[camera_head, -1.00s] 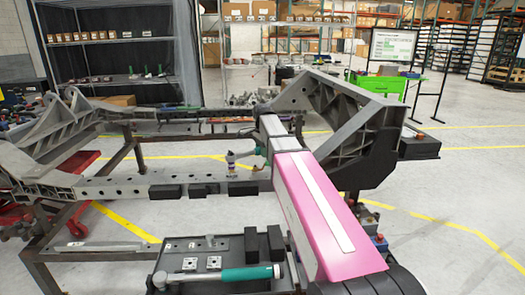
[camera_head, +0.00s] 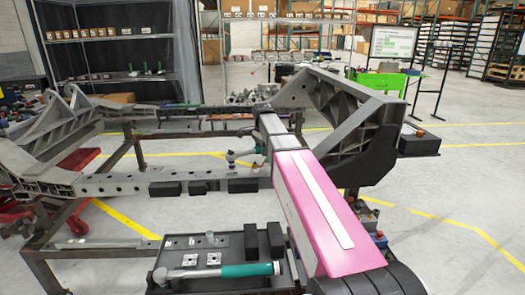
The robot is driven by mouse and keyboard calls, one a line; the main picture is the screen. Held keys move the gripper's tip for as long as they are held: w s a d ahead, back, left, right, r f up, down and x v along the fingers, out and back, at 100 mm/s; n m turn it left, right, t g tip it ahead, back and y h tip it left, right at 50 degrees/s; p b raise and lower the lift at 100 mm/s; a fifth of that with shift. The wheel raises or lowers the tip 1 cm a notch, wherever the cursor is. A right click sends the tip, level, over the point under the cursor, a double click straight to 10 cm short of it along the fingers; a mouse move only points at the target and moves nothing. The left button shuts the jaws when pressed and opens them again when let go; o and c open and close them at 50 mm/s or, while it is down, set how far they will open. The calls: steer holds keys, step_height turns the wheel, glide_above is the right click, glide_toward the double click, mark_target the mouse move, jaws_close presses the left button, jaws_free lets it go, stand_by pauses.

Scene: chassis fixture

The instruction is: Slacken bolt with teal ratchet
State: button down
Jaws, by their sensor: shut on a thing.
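My pink and grey arm reaches from the lower right to the grey cross beam (camera_head: 120,186) of the chassis. My gripper (camera_head: 260,146) is at its far end, small and partly hidden by my wrist. It appears shut on a small tool with a teal part, the teal ratchet (camera_head: 243,164), just above the beam. A small pale upright piece with a dark band (camera_head: 231,158) stands at its left end; I cannot tell whether it sits on a bolt. A larger teal-handled tool (camera_head: 245,271) with a silver head lies apart in the dark tray (camera_head: 180,243).
Black blocks (camera_head: 166,189) line the near side of the beam. More black blocks (camera_head: 251,240) stand in the tray close to my arm. A large grey bracket (camera_head: 345,125) rises right of my arm. Open floor (camera_head: 465,190) lies to the right.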

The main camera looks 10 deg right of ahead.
steer(key=shift+w+a+f, duration=0.1)
steer(key=shift+w, duration=0.1)
steer(key=shift+w+n, duration=0.1)
steer(key=shift+n, duration=0.2)
steer(key=shift+w+a+n, duration=0.45)
steer(key=shift+w+n, duration=0.15)
steer(key=shift+w, duration=0.05)
steer(key=shift+w+a, duration=0.15)
steer(key=shift+w+a+f+n, duration=0.1)
steer(key=shift+w+a+n, duration=0.45)
steer(key=shift+w+n, duration=0.2)
stand_by(0.6)
steer(key=shift+w+a+n, duration=0.65)
steer(key=shift+a+n, duration=0.1)
steer(key=shift+n, duration=0.2)
steer(key=shift+w+a, duration=0.1)
